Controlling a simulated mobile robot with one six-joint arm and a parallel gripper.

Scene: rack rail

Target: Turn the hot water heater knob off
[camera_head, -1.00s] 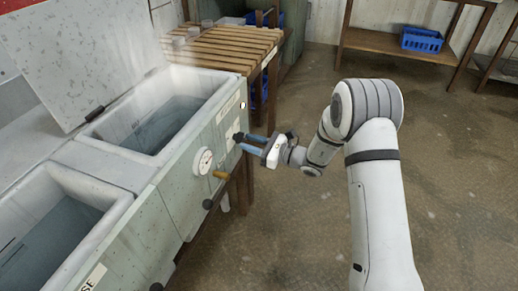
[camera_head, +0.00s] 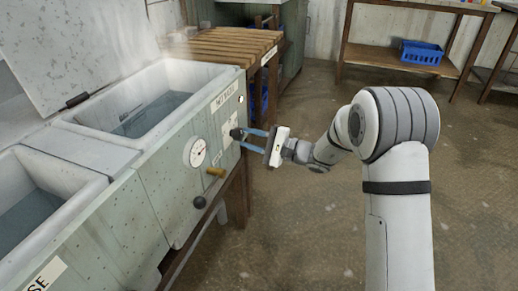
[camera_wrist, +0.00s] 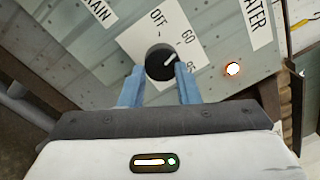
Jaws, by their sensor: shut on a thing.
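The heater knob (camera_wrist: 158,62) is round and black on a white dial plate (camera_wrist: 139,38) marked OFF, 60 and a partly hidden 95. Its white pointer line points to the upper right, roughly toward 60. My gripper (camera_wrist: 160,78) has its two blue fingers on either side of the knob, shut on it. In the head view the knob (camera_head: 236,134) is a small dark shape at the fingertips of my gripper (camera_head: 244,138) on the tank's front panel. A small lamp (camera_wrist: 233,69) beside the dial glows orange-white.
A white gauge (camera_head: 195,152), a brass tap (camera_head: 215,172) and a black ball-shaped handle (camera_head: 200,202) stick out left of and below the knob. The open water tank (camera_head: 150,108) is above the panel. A slatted wooden bench (camera_head: 235,42) stands behind. Floor at right is clear.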

